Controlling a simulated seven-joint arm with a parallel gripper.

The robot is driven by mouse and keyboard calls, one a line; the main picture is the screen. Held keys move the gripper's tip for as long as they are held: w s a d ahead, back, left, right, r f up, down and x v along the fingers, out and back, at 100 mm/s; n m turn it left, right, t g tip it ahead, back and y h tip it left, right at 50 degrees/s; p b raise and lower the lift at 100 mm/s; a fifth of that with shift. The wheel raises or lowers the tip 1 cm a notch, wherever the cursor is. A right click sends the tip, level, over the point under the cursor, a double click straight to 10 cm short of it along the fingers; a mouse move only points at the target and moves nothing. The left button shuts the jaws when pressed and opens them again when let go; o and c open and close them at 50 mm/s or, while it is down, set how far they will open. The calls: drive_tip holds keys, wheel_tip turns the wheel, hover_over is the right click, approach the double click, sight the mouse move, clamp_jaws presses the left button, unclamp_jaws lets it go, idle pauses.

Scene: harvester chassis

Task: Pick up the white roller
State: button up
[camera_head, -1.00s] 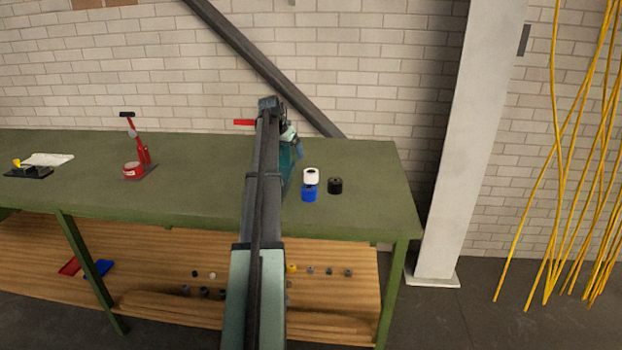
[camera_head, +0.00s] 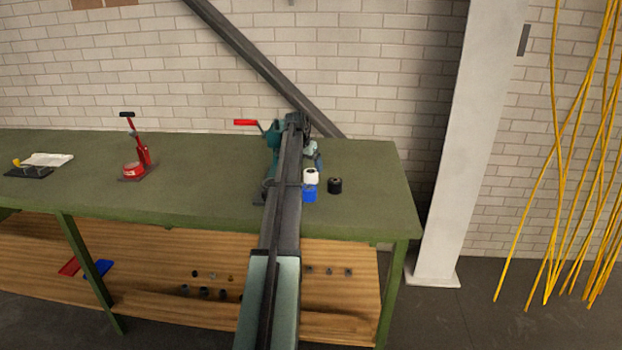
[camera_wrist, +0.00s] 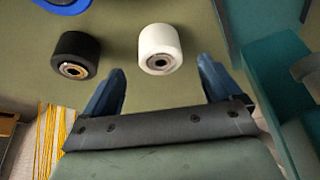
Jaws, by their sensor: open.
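The white roller (camera_wrist: 160,49) lies on the green bench top in the wrist view, with its dark hub facing the camera. In the head view my gripper (camera_head: 312,156) hangs at the roller's far side. Whether they touch cannot be told.
A black roller (camera_wrist: 76,55) lies left of the white one in the wrist view. A blue roller (camera_head: 309,195) stands close in front of it in the head view. A teal vise with a red handle (camera_head: 245,122) stands behind my arm. A red tool (camera_head: 135,165) sits farther left.

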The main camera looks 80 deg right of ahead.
sight(311, 171)
drive_tip(key=shift+x, duration=2.75)
drive_tip(key=shift+d, duration=0.1)
drive_tip(key=shift+s, duration=0.1)
drive_tip(key=shift+c, duration=0.2)
drive_tip(key=shift+r, duration=0.1)
drive_tip(key=c, duration=1.1)
